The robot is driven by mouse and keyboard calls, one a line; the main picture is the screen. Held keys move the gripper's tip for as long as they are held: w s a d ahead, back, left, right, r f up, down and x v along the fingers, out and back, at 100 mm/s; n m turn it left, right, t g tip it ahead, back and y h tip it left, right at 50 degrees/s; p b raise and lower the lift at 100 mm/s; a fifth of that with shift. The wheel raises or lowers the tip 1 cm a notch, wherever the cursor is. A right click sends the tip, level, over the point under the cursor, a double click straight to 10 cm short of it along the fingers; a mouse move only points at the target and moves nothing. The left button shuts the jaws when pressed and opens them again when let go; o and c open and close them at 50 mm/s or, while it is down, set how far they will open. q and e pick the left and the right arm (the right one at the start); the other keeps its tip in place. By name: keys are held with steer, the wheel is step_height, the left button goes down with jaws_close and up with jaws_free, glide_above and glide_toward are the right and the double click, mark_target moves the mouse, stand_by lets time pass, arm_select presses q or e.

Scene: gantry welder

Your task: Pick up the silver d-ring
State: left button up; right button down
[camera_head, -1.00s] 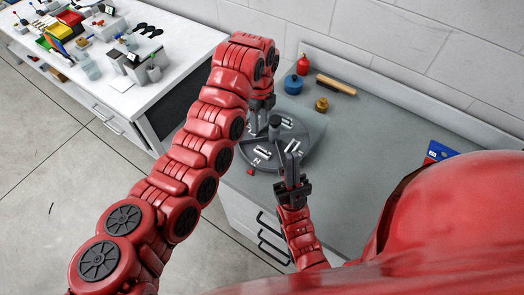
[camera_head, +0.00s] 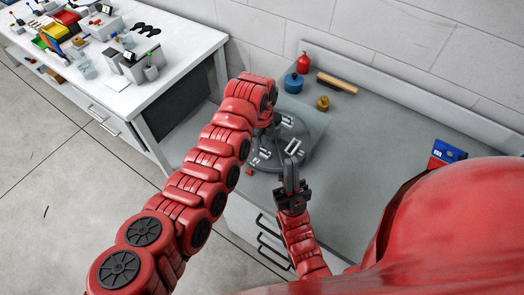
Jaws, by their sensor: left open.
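A round dark grey tray (camera_head: 309,159) with a central post lies on the grey bench. Several small silver metal parts (camera_head: 291,147) lie in its sections; they are too small to tell which is the d-ring. My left gripper (camera_head: 264,122) points down over the tray's back left part. It is open, but its fingertips are mostly hidden by my wrist and the post. My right gripper (camera_head: 291,165) points up at the tray's front right edge. Its fingers look close together, and I see nothing clearly held between them.
A blue container (camera_head: 293,83), a red bottle (camera_head: 303,64), a brass-coloured piece (camera_head: 322,103) and a wooden-handled brush (camera_head: 337,84) stand behind the tray. A blue box (camera_head: 446,153) is at right. A cluttered white table (camera_head: 180,50) is at left. The bench's middle right is clear.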

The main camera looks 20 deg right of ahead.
arm_select(q)
steer(key=shift+r, duration=0.1)
jaws_close()
stand_by(0.3)
